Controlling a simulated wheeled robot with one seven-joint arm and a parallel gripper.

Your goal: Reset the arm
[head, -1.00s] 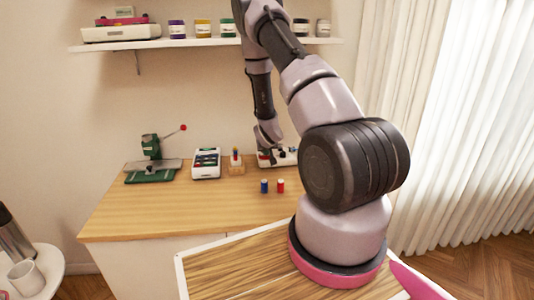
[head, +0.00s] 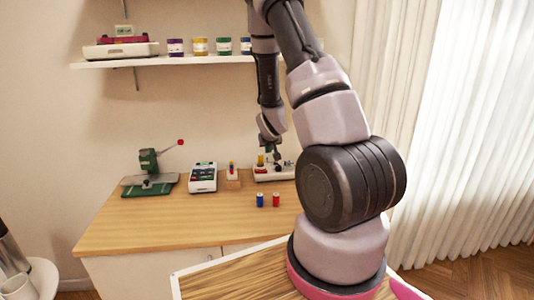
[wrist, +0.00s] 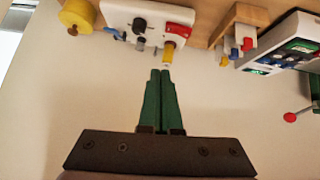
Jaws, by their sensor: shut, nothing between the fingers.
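My arm rises from its base at the right of the head view and reaches down over the back of the wooden table (head: 150,227). My gripper (head: 273,152) is near a white machine (head: 273,173), partly hard to make out at this size. In the wrist view, my gripper (wrist: 160,73) shows two green fingers pressed together, with nothing between them. The white machine (wrist: 140,18), with a black knob, a red part and a yellow part, lies just beyond the fingertips. The fingertips appear apart from it.
A wooden holder (head: 233,183) with colored pieces, a white device (head: 203,178) and a green press (head: 150,184) stand left of the machine. A blue spool (head: 260,200) and a red spool (head: 276,200) stand in front. A shelf (head: 190,60) with jars hangs above.

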